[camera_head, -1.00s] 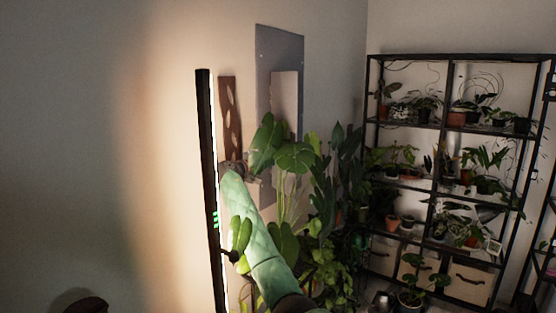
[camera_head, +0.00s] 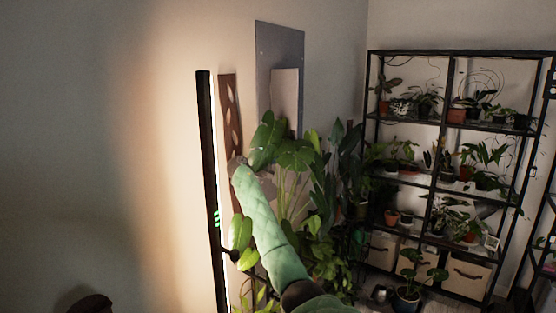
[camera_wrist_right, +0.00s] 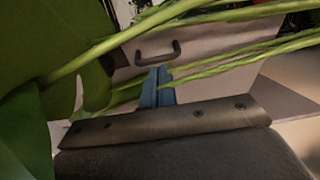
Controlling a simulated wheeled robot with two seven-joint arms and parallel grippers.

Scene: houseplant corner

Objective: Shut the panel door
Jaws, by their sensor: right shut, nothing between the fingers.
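A grey-blue plate (camera_head: 280,48) is mounted flat on the wall in the head view. A lighter upright rectangle (camera_head: 286,95) shows within it; I cannot tell whether this is the panel door or an opening. Leaves hide its lower part. My right arm, in a green sleeve, reaches up to the left below the plate, and its hand is partly hidden by leaves. In the right wrist view my right gripper (camera_wrist_right: 157,88) has its blue fingers shut together and empty, among green stems. My left gripper is out of view.
A tall plant (camera_head: 295,155) stands around my right arm. A lit black lamp bar (camera_head: 207,160) and a brown board with holes (camera_head: 227,115) are to the left. A black plant shelf (camera_head: 450,130) stands at right. A dark handle (camera_wrist_right: 158,52) on a beige face shows in the wrist view.

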